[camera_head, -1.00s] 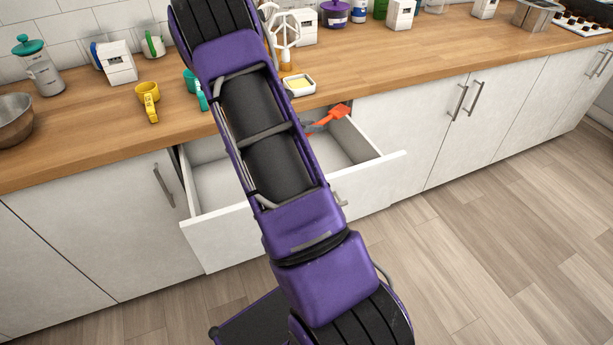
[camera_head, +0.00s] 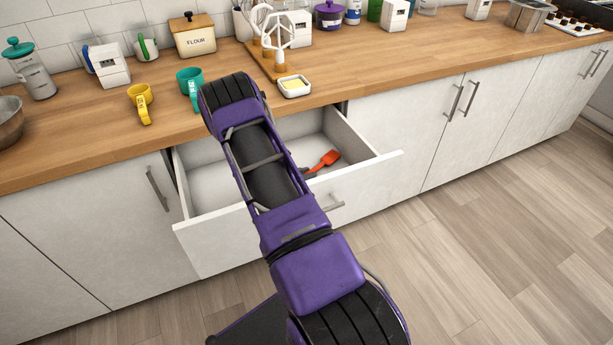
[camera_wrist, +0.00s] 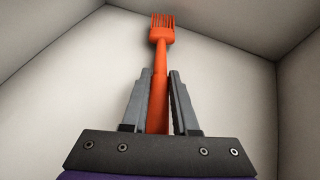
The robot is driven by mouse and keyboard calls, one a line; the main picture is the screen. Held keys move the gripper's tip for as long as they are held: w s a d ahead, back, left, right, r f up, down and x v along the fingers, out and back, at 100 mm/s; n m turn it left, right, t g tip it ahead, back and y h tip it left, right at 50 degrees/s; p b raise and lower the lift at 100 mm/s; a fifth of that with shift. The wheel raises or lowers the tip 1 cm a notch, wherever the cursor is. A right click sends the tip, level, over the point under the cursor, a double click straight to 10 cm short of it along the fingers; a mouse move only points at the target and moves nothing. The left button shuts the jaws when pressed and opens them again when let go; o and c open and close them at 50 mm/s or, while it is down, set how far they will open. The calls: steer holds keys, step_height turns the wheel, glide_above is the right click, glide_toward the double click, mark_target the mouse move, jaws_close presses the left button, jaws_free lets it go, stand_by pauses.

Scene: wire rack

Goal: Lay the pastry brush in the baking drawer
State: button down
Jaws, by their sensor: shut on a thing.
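The pastry brush is orange-red with a bristled head. In the wrist view the pastry brush (camera_wrist: 161,60) runs up the middle, its handle between the two fingers of my gripper (camera_wrist: 160,95), which is shut on it. In the head view the brush (camera_head: 326,159) shows inside the open baking drawer (camera_head: 215,240), towards its right side. The pale walls and floor of the drawer surround the brush in the wrist view; I cannot tell whether the brush touches the floor.
The wooden counter (camera_head: 345,90) overhangs the drawer's back. On it stand a butter dish (camera_head: 294,86), a teal cup (camera_head: 190,80), a yellow cup (camera_head: 141,98) and a flour box (camera_head: 195,38). Closed cabinets flank the drawer. The drawer's visible interior is otherwise clear.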

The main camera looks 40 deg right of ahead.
steer(key=shift+f, duration=0.4)
steer(key=shift+f, duration=0.1)
steer(key=shift+f, duration=0.15)
steer(key=c, duration=0.7)
jaws_free()
steer(key=shift+r, duration=0.4)
steer(key=p+v, duration=0.1)
steer(key=v, duration=1.1)
steer(key=shift+f, duration=0.2)
